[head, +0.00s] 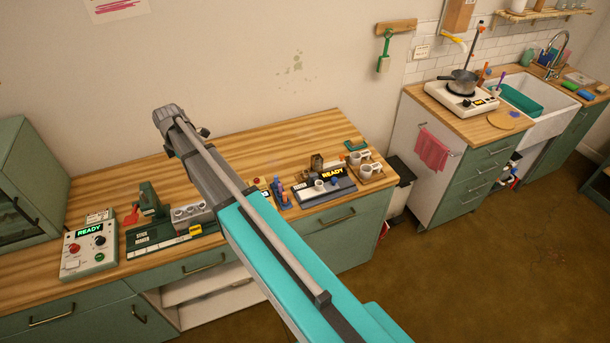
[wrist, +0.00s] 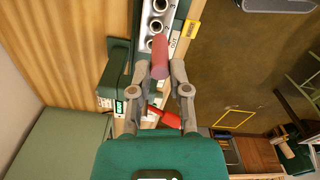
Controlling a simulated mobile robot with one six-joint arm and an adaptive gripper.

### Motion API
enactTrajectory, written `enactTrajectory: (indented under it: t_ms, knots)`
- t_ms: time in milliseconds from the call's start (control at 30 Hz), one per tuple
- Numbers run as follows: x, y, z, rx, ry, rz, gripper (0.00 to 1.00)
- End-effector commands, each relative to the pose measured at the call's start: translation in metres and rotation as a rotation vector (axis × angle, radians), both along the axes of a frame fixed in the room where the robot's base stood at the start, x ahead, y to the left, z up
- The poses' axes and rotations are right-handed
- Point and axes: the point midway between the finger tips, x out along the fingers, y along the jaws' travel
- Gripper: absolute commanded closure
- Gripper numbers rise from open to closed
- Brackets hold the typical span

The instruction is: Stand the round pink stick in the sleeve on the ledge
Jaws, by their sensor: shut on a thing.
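The round pink stick (wrist: 160,57) is between the fingertips of my gripper (wrist: 161,70) in the wrist view, which is shut on it. The stick points up in that picture, toward a grey metal block (wrist: 147,28) with several round holes in a row. Its far end appears close to the lowest visible hole, but I cannot tell its height above the block. The block also shows in the head view (head: 207,216), partly behind my arm. My gripper and the stick cannot be made out in the head view. I cannot tell which part is the sleeve on the ledge.
A green press (head: 148,200) and a control box reading READY (head: 90,250) stand left of the block. A red lever (wrist: 166,117) lies below my fingers in the wrist view. Another READY device (head: 325,188) and cups (head: 367,169) stand to the right. The back counter (head: 110,185) is clear.

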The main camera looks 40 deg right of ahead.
Motion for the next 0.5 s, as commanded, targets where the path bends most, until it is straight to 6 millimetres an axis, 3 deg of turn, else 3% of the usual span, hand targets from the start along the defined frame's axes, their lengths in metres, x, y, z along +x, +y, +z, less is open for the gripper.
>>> enactTrajectory:
  t_ms: [500]
  knots:
    - [0.0000,0.0000,-0.0072,0.000,0.000,0.000,1.00]
